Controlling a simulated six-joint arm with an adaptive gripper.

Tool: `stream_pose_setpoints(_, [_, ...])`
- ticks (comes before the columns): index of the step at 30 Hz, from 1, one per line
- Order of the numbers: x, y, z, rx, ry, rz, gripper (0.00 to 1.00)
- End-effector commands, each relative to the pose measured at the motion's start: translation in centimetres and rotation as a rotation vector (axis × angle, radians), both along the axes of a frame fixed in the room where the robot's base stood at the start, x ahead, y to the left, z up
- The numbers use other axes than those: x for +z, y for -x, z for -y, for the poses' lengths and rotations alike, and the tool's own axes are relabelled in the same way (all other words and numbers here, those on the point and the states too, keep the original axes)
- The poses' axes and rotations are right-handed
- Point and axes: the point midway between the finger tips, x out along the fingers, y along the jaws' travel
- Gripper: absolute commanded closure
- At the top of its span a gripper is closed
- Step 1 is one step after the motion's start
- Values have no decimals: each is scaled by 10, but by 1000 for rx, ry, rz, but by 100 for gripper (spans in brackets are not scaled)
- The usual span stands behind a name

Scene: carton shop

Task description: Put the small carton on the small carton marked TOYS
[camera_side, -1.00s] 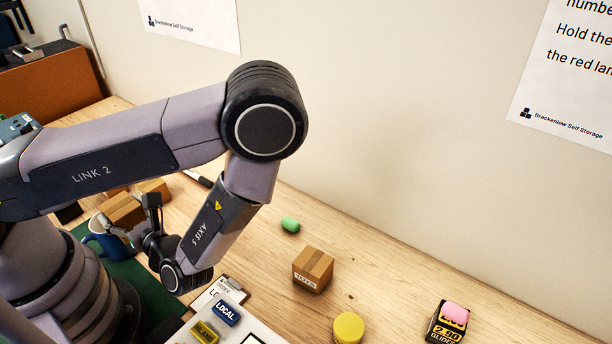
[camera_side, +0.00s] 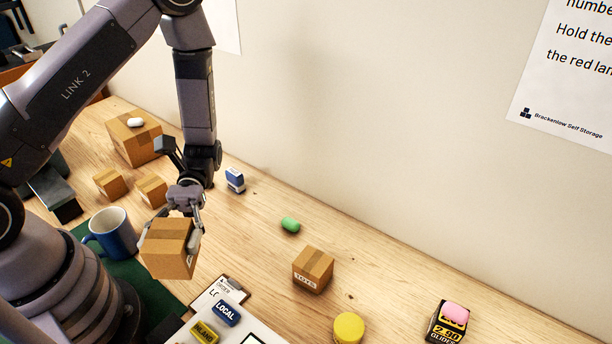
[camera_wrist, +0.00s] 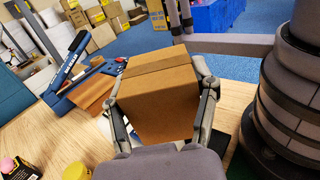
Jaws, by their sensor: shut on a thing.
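My gripper (camera_side: 184,212) is shut on a small brown carton (camera_side: 168,250). It holds the carton in the air, right of the blue mug and above the green mat. In the wrist view the held carton (camera_wrist: 158,97) fills the space between both fingers, with its taped top showing. The small carton marked TOYS (camera_side: 313,268) stands on the wooden table to the right of the held carton, with its label on the front side. Its top is bare.
A blue mug (camera_side: 113,232) stands left of the held carton. A clipboard (camera_side: 229,291) with stamps lies in front. A green piece (camera_side: 290,225), a yellow round (camera_side: 349,328) and a black box (camera_side: 447,323) lie around the TOYS carton. More cartons (camera_side: 133,142) stand behind.

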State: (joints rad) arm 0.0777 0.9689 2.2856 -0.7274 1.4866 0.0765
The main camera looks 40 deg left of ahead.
Motion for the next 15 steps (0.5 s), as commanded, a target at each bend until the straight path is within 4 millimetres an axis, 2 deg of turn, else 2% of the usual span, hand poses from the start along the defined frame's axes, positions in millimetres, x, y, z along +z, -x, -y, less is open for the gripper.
stream_pose_setpoints(1, [3,-7,8,136,-2,-4,79])
stream_pose_setpoints(6, [5,-39,25,530,-2,-5,79])
stream_pose_setpoints(10, [2,-61,25,747,-2,-6,79])
stream_pose_setpoints(15, [-2,-79,22,897,-2,-2,79])
